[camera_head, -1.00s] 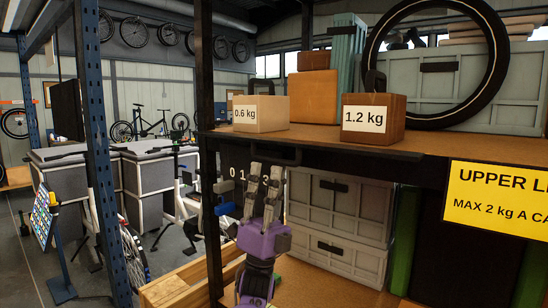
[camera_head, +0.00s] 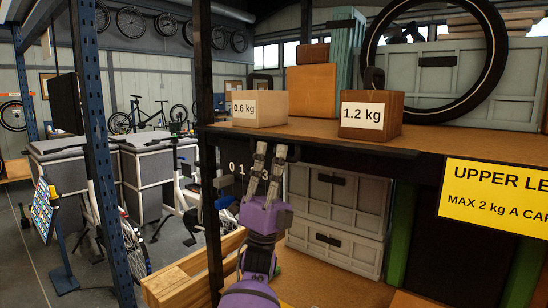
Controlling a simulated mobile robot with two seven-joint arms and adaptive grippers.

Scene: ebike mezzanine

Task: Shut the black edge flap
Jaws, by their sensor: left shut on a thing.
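The black edge flap (camera_head: 345,150) runs along the front edge of the wooden upper shelf, as a dark strip at the shelf's edge. Its exact angle is hard to tell against the dark shelf frame. My left gripper (camera_head: 270,150), grey fingers on a purple wrist, reaches up from below. Its fingertips are at the flap's lower edge, left of the middle, and it is shut on the flap. The fingers hide part of the strip behind them. My right gripper is not in view.
On the upper shelf stand a 0.6 kg box (camera_head: 260,108), a 1.2 kg box (camera_head: 371,115) and a black tyre (camera_head: 370,50). Grey crates (camera_head: 335,205) fill the space below. A dark upright post (camera_head: 208,190) stands left of my gripper; a yellow sign (camera_head: 497,198) hangs at right.

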